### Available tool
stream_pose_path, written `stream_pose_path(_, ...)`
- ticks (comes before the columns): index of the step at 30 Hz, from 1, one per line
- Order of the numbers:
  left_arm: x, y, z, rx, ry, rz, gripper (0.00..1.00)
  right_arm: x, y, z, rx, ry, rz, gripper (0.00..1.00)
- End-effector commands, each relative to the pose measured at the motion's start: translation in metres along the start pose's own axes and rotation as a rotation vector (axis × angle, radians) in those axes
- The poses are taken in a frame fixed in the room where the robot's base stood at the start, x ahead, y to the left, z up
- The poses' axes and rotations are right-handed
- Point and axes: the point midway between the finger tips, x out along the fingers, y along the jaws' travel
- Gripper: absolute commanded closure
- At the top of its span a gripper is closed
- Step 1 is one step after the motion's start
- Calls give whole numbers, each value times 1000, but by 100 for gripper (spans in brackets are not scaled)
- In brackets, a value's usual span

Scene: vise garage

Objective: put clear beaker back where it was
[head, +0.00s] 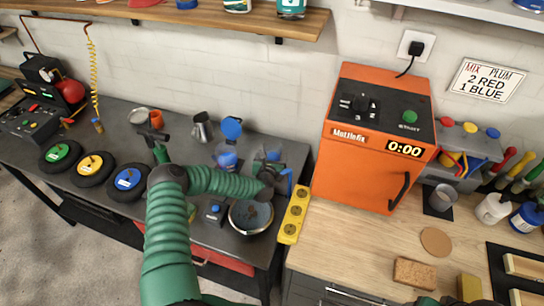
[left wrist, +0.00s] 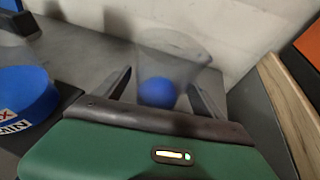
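My left gripper (left wrist: 160,82) has a clear beaker (left wrist: 175,55) between its two dark fingers, which lie close against its sides. A round blue shape (left wrist: 157,93) shows in or through the beaker. In the head view my green left arm reaches right over the dark bench, with the left gripper (head: 268,165) near its right end; the beaker there is hard to make out. I cannot tell whether its base touches the bench. Another clear cup (head: 443,198) stands below the dispenser on the wooden counter. My right gripper is not clearly in view.
The orange machine (head: 372,140) stands on the wooden counter (head: 350,245), right of the gripper. A round pan (head: 250,216) and a yellow power strip (head: 294,215) are nearby. A metal jug (head: 202,127) stands farther left.

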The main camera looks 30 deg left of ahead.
Motion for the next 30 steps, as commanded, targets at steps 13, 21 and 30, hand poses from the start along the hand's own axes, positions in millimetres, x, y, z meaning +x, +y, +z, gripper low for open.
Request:
stream_pose_path(13, -39, 0, 0, -1, 1, -3, 20, 0, 0, 0, 0, 0, 0, 31)
stream_pose_path(21, -104, 0, 0, 0, 1, -1, 20, 1, 0, 0, 0, 0, 0, 31)
stream_pose_path(30, -120, 0, 1, 0, -1, 0, 20, 1, 0, 0, 0, 0, 0, 31)
